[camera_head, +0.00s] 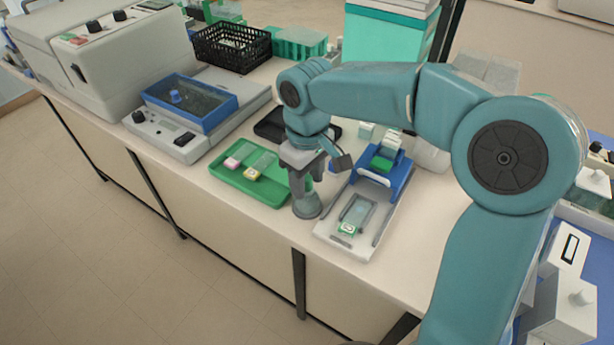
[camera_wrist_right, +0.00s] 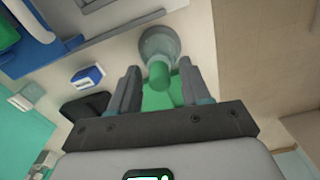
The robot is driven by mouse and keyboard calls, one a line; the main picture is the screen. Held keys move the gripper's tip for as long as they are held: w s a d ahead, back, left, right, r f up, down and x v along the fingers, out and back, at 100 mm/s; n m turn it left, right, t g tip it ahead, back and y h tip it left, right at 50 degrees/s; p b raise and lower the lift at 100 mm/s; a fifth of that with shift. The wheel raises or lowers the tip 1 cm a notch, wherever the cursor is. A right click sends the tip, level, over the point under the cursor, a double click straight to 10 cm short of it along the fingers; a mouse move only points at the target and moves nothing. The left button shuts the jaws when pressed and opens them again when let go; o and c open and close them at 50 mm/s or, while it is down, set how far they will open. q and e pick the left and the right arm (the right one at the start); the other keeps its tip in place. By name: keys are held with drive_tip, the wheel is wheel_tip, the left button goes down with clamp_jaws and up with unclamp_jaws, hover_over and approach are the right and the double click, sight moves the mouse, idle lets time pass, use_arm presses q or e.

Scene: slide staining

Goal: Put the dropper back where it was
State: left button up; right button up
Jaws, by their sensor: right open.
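The green dropper (camera_wrist_right: 159,76) stands in a round grey holder (camera_wrist_right: 160,43) in the right wrist view. The holder also shows in the head view (camera_head: 307,206), on the bench beside the green tray, with a bit of green just above it. My right gripper (camera_head: 304,178) is above the holder, pointing down. In the right wrist view its two fingers (camera_wrist_right: 160,72) are apart, one on each side of the dropper. I cannot tell whether they touch it. The dropper's lower part is hidden in the holder. My left gripper is not in view.
A green tray (camera_head: 277,198) with slides is left of the holder. A white board (camera_head: 326,240) with a slide and a blue rack (camera_head: 376,187) is close on the right. A device with a blue-framed lid (camera_head: 233,108) stands farther left. The bench's front edge is near.

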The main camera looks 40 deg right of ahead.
wheel_tip(320, 180, up, 13)
drive_tip(key=p, duration=0.2)
idle(0.3)
drive_tip(key=shift+f, duration=0.1)
